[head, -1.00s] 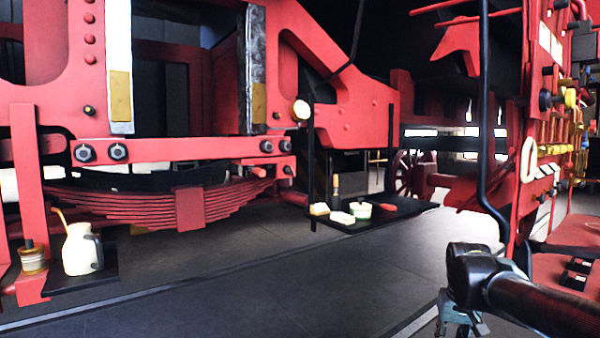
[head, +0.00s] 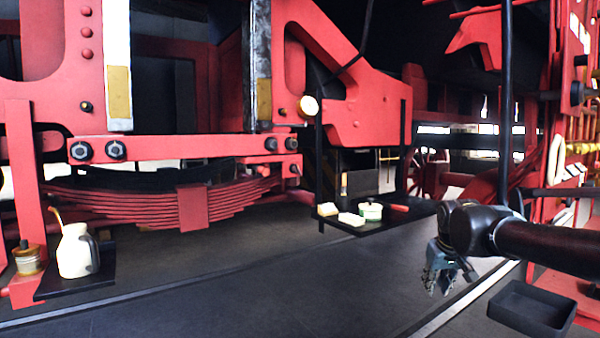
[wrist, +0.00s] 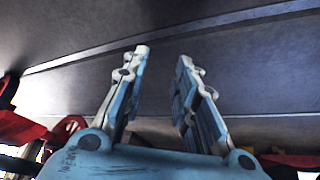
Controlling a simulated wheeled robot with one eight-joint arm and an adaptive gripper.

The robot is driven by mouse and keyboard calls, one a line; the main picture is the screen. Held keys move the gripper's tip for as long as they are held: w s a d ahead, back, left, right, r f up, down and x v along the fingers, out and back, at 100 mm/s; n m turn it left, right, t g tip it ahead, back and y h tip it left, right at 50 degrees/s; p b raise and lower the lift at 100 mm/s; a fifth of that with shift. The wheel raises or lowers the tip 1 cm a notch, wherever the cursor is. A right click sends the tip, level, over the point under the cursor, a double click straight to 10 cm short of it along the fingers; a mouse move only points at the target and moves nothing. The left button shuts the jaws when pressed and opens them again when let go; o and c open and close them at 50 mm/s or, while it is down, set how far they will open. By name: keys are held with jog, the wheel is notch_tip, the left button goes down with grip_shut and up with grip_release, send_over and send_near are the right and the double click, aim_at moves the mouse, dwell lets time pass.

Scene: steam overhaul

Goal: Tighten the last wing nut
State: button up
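My gripper (head: 436,290) hangs from my dark arm at the right of the head view, pointing down over bare floor. In the wrist view my gripper (wrist: 163,54) shows two blue-grey fingers spread apart with nothing between them. No wing nut can be made out for certain in either view. Dark bolt heads or nuts (head: 116,150) sit on the red crossbar (head: 180,147) above the leaf spring (head: 192,205). My gripper is well apart from them, to the right.
A black shelf (head: 338,226) holds pale blocks, a small round tin (head: 370,211) and a bottle-like item. A cream jug (head: 76,250) stands on a plate at left. A black tray (head: 532,307) lies below my arm. The floor between is clear.

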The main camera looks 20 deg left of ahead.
jog(key=w+a+r+n+t+y, duration=0.1)
jog(key=w+a+r+n+t, duration=0.1)
jog(key=w+a+r, duration=0.55)
notch_tip(320, 180, up, 24)
jog(key=r+n+t+y, duration=0.1)
jog(key=n+t+y, duration=0.3)
jog(key=n+y, duration=0.35)
send_over(297, 169)
jog(key=s+d, duration=1.1)
jog(key=s, duration=0.2)
jog(key=f+x, duration=0.1)
jog(key=x, duration=1.6)
jog(key=shift+d+n, duration=0.35)
jog(key=shift+s, duration=0.1)
jog(key=shift+c, duration=0.6)
grip_shut()
